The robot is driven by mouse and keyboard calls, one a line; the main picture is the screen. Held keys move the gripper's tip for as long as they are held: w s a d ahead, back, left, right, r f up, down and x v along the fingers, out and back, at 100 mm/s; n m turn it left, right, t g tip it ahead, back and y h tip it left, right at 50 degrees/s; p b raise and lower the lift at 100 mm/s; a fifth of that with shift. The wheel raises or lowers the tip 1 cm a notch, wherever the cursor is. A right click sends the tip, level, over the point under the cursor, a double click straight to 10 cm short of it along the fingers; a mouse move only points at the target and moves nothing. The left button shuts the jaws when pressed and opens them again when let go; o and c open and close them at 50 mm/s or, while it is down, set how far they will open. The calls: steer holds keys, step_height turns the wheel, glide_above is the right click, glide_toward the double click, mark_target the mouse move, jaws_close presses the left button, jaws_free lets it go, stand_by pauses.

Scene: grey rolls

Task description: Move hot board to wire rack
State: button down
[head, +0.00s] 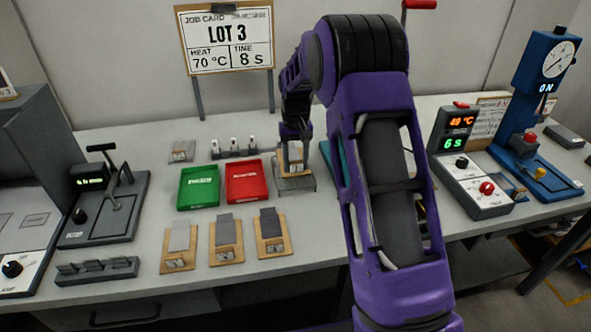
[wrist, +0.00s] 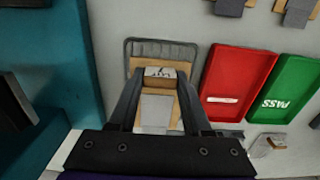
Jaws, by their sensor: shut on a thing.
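The board (head: 294,158) is tan with a grey strip and a white label. My gripper (wrist: 158,88) is shut on it, with one dark finger on each side of the board (wrist: 157,113) in the wrist view. The wire rack (head: 297,185) is a small dark frame on the bench, right of the red tray. In the wrist view the rack (wrist: 140,45) shows around the far end of the board. The board is over the rack; I cannot tell whether it touches it. The arm hides part of the gripper in the head view.
A red tray (head: 248,181) and a green tray (head: 198,187) stand just left of the rack. Several boards (head: 226,241) lie along the front. A heater unit (head: 468,165) reading 49 °C and a blue gauge press (head: 540,130) stand at right. A teal object (wrist: 45,60) is near my gripper.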

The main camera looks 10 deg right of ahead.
steer(key=shift+f, duration=1.15)
steer(key=shift+f, duration=0.2)
steer(key=shift+c, duration=1.7)
jaws_free()
steer(key=shift+r, duration=0.15)
step_height(320, 180, up, 12)
steer(key=shift+r+p, duration=0.1)
steer(key=shift+p, duration=0.6)
